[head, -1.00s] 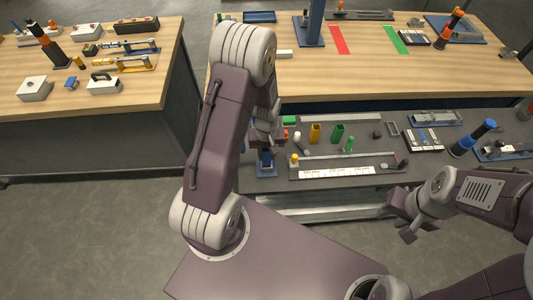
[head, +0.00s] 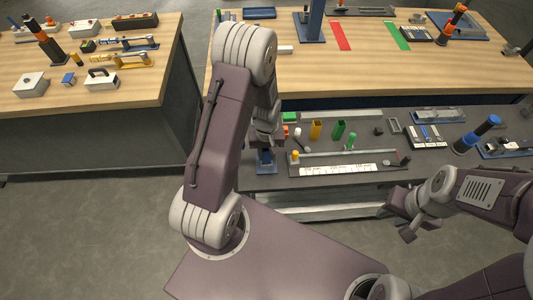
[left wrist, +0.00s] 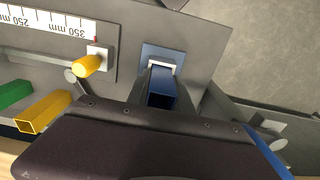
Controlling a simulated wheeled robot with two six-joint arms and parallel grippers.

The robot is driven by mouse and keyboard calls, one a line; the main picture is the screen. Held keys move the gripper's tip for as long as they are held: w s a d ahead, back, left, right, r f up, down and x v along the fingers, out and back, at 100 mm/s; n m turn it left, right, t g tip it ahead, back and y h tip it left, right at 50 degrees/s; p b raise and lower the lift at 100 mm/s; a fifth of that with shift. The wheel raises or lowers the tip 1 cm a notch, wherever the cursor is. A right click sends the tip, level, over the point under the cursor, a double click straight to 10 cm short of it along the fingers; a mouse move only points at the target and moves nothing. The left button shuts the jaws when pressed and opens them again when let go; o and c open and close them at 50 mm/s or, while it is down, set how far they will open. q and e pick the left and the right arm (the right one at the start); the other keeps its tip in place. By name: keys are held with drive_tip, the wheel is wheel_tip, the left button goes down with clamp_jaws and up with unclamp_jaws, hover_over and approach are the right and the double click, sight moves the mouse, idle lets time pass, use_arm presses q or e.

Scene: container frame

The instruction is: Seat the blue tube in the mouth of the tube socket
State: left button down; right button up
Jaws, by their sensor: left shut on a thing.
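My left gripper (left wrist: 164,94) is shut on the blue tube (left wrist: 161,90), a square hollow tube held between its fingers in the left wrist view. The tube socket (left wrist: 149,51) has a blue base plate and a pale square mouth, at the tube's far end. The tube lines up with the mouth there; I cannot tell whether its end is inside or just above it. In the head view my left gripper (head: 265,142) is over the socket's blue plate (head: 266,169), and my arm hides much of both. My right gripper (head: 403,222) is off the bench's front at right, its jaws unclear.
A ruler strip (head: 338,170) and a yellow knob (left wrist: 88,65) lie beside the socket. A black-and-blue cylinder (head: 477,134) leans at the right. The bench edge is close to the socket.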

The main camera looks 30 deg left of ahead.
use_arm(q)
drive_tip(key=shift+f+b, duration=0.45)
drive_tip(key=shift+f, duration=0.25)
drive_tip(key=c, duration=1)
unclamp_jaws()
drive_tip(key=shift+c, duration=0.2)
drive_tip(key=shift+r, duration=0.1)
wheel_tip(320, 180, up, 9)
